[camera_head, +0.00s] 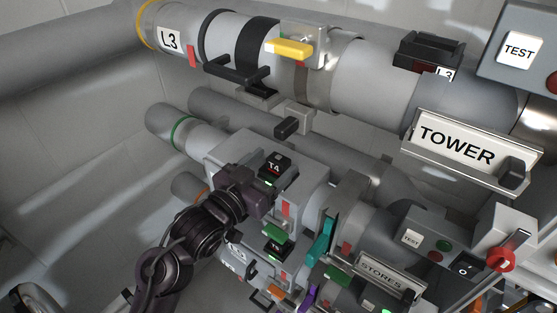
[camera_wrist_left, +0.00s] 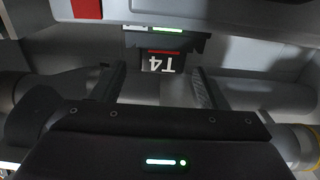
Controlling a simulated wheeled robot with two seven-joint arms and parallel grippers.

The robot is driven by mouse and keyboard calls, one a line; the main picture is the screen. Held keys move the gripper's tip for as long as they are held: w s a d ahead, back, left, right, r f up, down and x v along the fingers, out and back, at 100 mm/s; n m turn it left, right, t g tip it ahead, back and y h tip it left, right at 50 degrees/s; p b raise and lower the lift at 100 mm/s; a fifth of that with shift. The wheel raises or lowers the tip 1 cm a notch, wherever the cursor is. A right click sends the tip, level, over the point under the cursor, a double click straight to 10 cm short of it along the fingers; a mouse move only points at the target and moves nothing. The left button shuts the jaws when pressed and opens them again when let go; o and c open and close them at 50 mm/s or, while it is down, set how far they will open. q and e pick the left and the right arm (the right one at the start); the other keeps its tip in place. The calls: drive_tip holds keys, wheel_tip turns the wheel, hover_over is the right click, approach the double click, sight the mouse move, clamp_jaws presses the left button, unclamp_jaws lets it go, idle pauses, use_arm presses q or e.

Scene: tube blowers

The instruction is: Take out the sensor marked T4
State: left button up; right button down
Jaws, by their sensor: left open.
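The sensor marked T4 (camera_head: 273,167) is a black block with a white label and a green light, seated in the grey housing on the middle pipe. In the left wrist view the T4 sensor (camera_wrist_left: 160,63) appears upside down, straight ahead between the fingers, with a green and a red strip above the label. My left gripper (camera_head: 264,187) is close in front of it in the head view. In the wrist view the left gripper (camera_wrist_left: 157,88) is open, one finger to each side and short of the sensor, with nothing between them. My right gripper is not in view.
A sensor marked T5 (camera_head: 275,246) sits just below. A teal lever (camera_head: 321,240) stands to the right. Above are the L3 pipe (camera_head: 222,35) with a yellow handle (camera_head: 290,48) and the TOWER sign (camera_head: 458,146). A STORES panel (camera_head: 378,268) is at lower right. Open floor lies at left.

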use_arm(q)
drive_tip(key=p+x, duration=0.1)
drive_tip(key=x, duration=0.2)
drive_tip(key=shift+w+d+f+p, duration=0.15)
drive_tip(key=shift+w+d, duration=0.1)
drive_tip(key=shift+w, duration=0.15)
drive_tip(key=shift+w+d+f+p, duration=0.15)
drive_tip(key=shift+w+d, duration=0.1)
drive_tip(key=shift+w, duration=0.2)
drive_tip(key=c, duration=1.1)
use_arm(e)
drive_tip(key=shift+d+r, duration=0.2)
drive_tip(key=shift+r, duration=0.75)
use_arm(q)
drive_tip(key=shift+r, duration=0.15)
